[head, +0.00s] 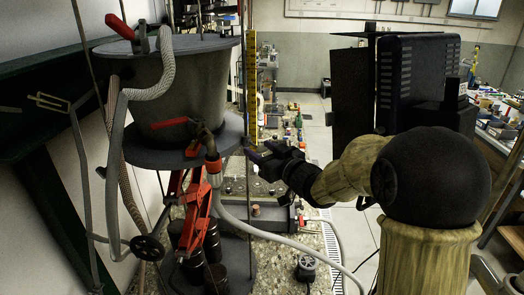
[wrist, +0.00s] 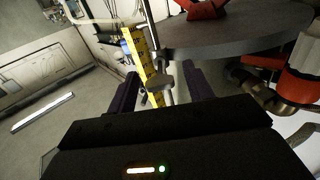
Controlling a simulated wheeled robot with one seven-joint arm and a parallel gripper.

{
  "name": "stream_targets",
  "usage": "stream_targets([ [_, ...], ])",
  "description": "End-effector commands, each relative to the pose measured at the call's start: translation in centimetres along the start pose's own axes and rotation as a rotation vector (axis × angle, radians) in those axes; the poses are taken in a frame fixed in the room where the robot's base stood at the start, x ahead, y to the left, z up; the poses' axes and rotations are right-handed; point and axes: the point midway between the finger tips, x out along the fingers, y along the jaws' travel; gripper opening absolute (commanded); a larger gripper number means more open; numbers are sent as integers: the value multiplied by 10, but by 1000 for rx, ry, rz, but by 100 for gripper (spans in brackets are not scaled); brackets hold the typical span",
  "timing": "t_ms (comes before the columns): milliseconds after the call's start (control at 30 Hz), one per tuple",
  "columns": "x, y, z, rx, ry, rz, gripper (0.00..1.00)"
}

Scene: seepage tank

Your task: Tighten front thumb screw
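A small grey metal thumb screw (wrist: 158,84) shows between my fingers in the wrist view, beside a thin upright rod. My gripper (wrist: 158,88) is open, with one dark finger on each side of the screw and a gap to both. In the head view my gripper (head: 257,157) is at the right edge of the round grey platform, next to the yellow ruler. The screw is too small to make out there. I cannot tell how far in depth the fingertips are from it.
The round platform (wrist: 240,38) lies close above and right of my fingers. A grey bucket (head: 185,95) stands on it, over a red jack (head: 196,210). A yellow ruler (head: 251,80) stands upright nearby. Hoses (head: 285,236) cross the lower space. Open floor lies left in the wrist view.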

Motion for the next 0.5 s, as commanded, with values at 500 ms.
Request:
stream_targets([
  [500,-24,1,1,-3,2,3,51],
])
